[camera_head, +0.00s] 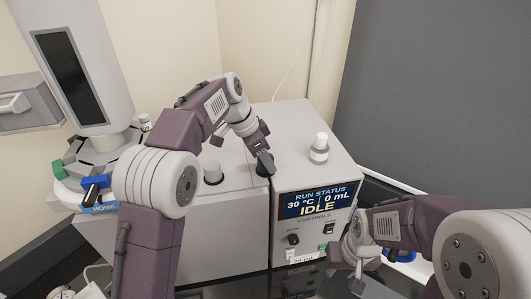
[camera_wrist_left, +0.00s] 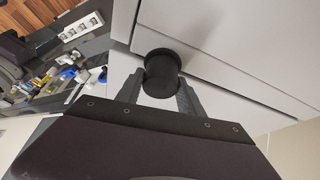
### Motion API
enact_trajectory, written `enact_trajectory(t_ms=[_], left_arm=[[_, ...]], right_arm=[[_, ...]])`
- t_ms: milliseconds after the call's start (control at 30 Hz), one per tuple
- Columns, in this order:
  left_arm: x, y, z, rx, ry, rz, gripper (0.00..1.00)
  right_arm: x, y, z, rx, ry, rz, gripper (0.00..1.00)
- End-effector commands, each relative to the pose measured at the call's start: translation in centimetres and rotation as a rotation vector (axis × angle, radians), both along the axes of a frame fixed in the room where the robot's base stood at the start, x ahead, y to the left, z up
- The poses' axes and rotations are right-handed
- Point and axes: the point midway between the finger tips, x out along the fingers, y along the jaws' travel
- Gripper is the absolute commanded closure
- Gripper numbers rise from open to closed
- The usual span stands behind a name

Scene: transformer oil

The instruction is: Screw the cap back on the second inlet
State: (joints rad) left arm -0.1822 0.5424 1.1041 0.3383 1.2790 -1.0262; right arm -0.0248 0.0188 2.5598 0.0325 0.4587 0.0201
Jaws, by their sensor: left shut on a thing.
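My left gripper (camera_head: 264,162) reaches down over the top of the light grey machine, near the seam between its left and right sections. It is shut on a black round cap (camera_wrist_left: 162,74), which sits between both fingertips in the left wrist view. The cap appears close to the grey machine top (camera_wrist_left: 215,45); I cannot tell whether it touches an inlet, and any opening under it is hidden.
A small white-capped bottle (camera_head: 319,148) stands on the right section's top. The display (camera_head: 318,202) reads IDLE, 30 °C, 0 mL. A white device with a dark screen (camera_head: 67,75) and coloured knobs is at the left. A dark grey panel (camera_head: 440,95) stands at the back right.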

Motion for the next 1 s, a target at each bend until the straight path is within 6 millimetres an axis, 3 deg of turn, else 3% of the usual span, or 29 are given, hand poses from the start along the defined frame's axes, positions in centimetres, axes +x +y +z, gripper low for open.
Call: enact_trajectory(t_ms=[33, 233, 267, 333, 367, 667, 767, 1000], left_arm=[[0.0, 0.1, 0.4, 0.002, 0.004, -0.033, 1.00], [0.0, 0.0, -0.1, 0.003, -0.001, -0.051, 1.00], [0.0, 0.0, -0.1, 0.003, -0.001, -0.051, 0.53], [0.0, 0.0, -0.1, 0.003, -0.002, -0.051, 0.33], [0.0, 0.0, -0.1, 0.003, -0.002, -0.051, 0.30], [0.0, 0.0, -0.2, 0.004, -0.004, -0.027, 0.30], [-0.2, -0.1, -0.6, 0.003, -0.003, 0.143, 0.30], [-0.2, -0.1, 0.0, 0.005, -0.004, 0.564, 0.30]], right_arm=[[0.0, 0.0, 0.9, 0.000, 0.000, 0.000, 0.64], [0.0, 0.0, 0.4, 0.000, 0.000, 0.000, 0.64], [0.0, 0.0, 0.4, 0.000, 0.001, 0.000, 0.64], [0.0, 0.0, 0.4, 0.000, 0.001, 0.000, 0.64], [0.0, 0.0, 0.4, 0.000, 0.001, 0.000, 0.64], [0.0, 0.0, 0.0, 0.000, 0.000, 0.000, 0.64], [0.0, 0.0, -1.4, 0.000, 0.001, 0.000, 0.64], [0.0, 0.0, -1.3, 0.000, 0.001, 0.000, 0.64]])
